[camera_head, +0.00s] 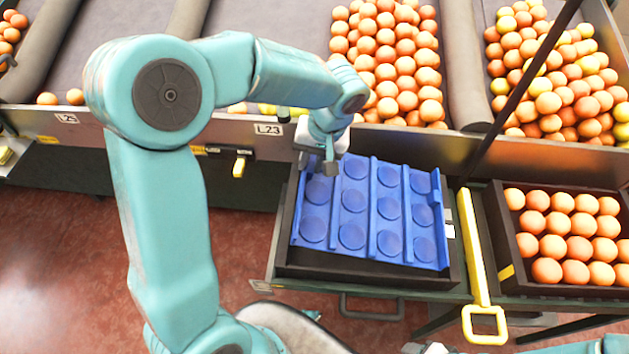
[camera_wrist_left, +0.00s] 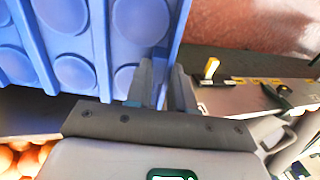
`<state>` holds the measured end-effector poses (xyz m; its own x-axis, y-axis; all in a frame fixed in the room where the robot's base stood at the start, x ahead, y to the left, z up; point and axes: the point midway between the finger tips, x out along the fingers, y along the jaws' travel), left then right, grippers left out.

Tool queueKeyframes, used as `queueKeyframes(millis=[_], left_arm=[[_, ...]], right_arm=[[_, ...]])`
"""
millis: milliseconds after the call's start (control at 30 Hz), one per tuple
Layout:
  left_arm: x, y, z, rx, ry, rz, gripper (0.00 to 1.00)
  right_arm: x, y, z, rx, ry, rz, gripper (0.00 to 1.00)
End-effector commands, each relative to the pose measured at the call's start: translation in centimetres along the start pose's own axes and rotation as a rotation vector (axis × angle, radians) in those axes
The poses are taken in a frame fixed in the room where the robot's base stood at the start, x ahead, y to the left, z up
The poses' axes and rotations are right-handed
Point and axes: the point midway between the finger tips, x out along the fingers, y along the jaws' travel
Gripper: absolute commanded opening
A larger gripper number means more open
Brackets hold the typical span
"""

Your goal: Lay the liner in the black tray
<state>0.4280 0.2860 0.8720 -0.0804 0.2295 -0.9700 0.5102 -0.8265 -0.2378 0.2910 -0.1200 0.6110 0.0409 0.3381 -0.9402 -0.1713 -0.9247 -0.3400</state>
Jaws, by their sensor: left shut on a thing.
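The blue liner (camera_head: 372,212), a sheet with rows of round cups, is over the black tray (camera_head: 300,263) in the head view. It sits slightly turned and tilted against the tray, whose front and left walls show. I cannot tell whether it touches the tray floor. My left gripper (camera_head: 329,166) is shut on the liner's back left edge. In the left wrist view the fingers (camera_wrist_left: 162,85) pinch the edge of the liner (camera_wrist_left: 75,45). My right gripper does not show in the head view.
A black crate of oranges (camera_head: 508,230) stands to the right, beyond a yellow handle bar (camera_head: 476,250). Sloped lanes with piled oranges (camera_head: 390,60) lie behind a metal ledge (camera_head: 440,143). Red floor (camera_head: 60,240) is open at the left.

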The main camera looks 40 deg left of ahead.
Motion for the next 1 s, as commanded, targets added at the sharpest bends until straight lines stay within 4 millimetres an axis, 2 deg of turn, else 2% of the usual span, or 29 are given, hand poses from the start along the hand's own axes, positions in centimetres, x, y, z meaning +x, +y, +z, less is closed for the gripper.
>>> queueKeyframes(millis=[33, 100, 333, 500, 767, 1000], left_arm=[[1.1, 0.2, 0.1, 0.002, -0.003, -0.002, 0.00], [2.0, 0.5, 0.1, -0.001, -0.002, 0.000, 0.00], [3.8, 1.1, 0.0, -0.001, -0.001, 0.000, 0.00], [6.5, 1.8, 0.2, -0.001, -0.003, -0.001, 0.00], [6.8, 1.9, 0.1, -0.002, 0.000, 0.001, 0.00], [7.5, 2.1, 0.2, -0.002, 0.000, 0.001, 0.00]], right_arm=[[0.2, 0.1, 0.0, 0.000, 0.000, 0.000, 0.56], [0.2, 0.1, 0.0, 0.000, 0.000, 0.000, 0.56], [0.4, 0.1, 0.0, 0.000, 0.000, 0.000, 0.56], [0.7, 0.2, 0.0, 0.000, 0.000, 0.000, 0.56], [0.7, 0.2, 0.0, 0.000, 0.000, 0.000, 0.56], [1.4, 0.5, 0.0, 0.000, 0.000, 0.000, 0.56]])
